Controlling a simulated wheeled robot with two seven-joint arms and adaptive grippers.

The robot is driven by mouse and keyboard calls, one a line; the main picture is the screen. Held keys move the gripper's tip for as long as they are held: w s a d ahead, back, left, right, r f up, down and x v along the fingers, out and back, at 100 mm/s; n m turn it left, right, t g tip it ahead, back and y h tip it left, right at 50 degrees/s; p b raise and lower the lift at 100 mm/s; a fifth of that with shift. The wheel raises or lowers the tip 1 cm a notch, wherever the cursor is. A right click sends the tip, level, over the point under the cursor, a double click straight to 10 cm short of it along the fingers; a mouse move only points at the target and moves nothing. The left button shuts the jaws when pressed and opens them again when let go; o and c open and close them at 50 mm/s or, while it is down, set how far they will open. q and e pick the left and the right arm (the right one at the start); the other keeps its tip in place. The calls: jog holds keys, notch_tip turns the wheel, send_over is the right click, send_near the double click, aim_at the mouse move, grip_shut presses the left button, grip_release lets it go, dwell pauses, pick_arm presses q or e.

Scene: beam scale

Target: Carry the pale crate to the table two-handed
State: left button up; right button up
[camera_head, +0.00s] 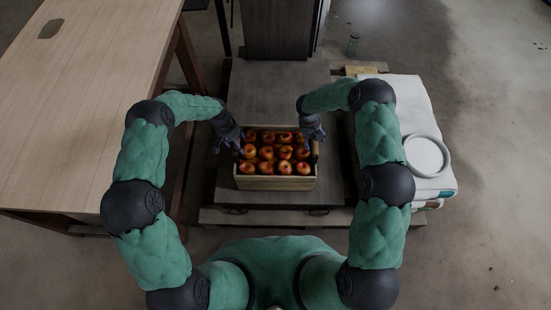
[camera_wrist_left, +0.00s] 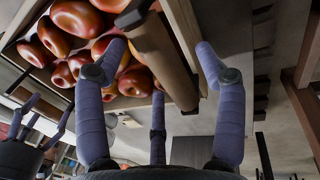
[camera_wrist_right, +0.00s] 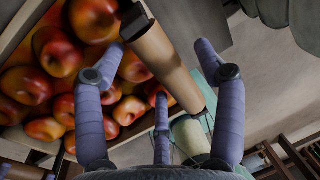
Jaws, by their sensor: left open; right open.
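The pale crate (camera_head: 275,183) is wooden and full of red-yellow apples (camera_head: 275,153). It sits on the dark scale platform (camera_head: 270,90) in the head view. My left gripper (camera_head: 232,143) is at the crate's left end and my right gripper (camera_head: 316,135) at its right end. In the left wrist view a brown bar handle (camera_wrist_left: 162,62) lies between the spread fingers. The right wrist view shows a similar handle (camera_wrist_right: 163,62) between the right fingers. Both grippers are open; whether fingers touch the handles is unclear. The wooden table (camera_head: 85,85) stands on the left.
A dark upright column (camera_head: 278,28) rises behind the platform. White folded sacks (camera_head: 405,100) with a round white dish (camera_head: 427,156) lie to the right. Bare floor shows at the far right.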

pick_arm(q)
jog(key=shift+d+f, duration=0.15)
jog(key=shift+f, duration=0.75)
pick_arm(e)
jog(key=shift+d+f, duration=0.2)
jog(key=shift+f, duration=0.65)
pick_arm(q)
grip_shut()
pick_arm(e)
grip_shut()
